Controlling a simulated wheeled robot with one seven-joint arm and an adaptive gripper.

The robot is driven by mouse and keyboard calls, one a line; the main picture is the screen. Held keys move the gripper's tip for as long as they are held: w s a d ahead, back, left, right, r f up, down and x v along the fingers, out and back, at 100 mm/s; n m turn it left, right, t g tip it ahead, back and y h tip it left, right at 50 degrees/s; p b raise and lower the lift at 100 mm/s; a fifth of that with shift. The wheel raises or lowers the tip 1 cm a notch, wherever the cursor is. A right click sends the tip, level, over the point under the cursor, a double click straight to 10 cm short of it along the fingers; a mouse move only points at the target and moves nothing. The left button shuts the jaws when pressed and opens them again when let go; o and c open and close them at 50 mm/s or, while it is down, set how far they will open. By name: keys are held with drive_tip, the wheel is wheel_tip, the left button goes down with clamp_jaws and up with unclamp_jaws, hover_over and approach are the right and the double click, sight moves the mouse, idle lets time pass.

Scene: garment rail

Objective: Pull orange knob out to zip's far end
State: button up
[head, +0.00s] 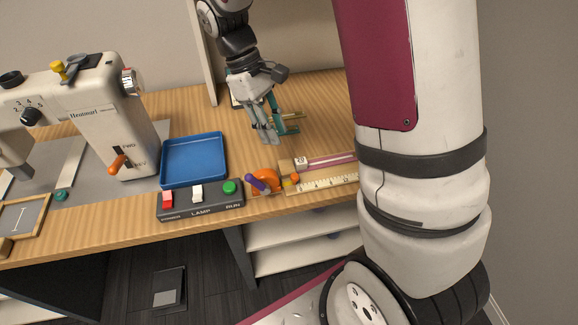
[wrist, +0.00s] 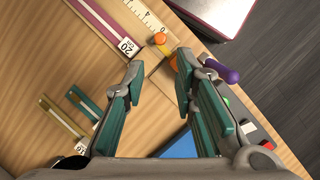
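A small round orange knob (head: 295,178) sits at the left end of a wooden board, between a pink strip (head: 328,161) and a ruler (head: 328,182). In the wrist view the knob (wrist: 160,38) shows just beyond my fingertips, beside a white label marked 20 (wrist: 127,47). I cannot make out the zip's teeth. My gripper (head: 270,138) hangs above the table, behind and left of the knob, pointing down. In the wrist view my gripper (wrist: 160,70) has its fingers apart with nothing between them, and it does not touch the knob.
An orange object with a purple handle (head: 257,183) stands just left of the board. A switch box (head: 200,200), a blue tray (head: 194,160) and a sewing machine (head: 110,110) are further left. Thin coloured strips (wrist: 65,115) lie behind my gripper. The table's front edge is close to the board.

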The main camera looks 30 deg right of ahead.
sight(294, 175)
drive_tip(key=b+x, duration=0.1)
drive_tip(key=x, duration=1.1)
drive_tip(key=shift+s+d+f, duration=0.1)
drive_tip(key=shift+f, duration=0.15)
clamp_jaws()
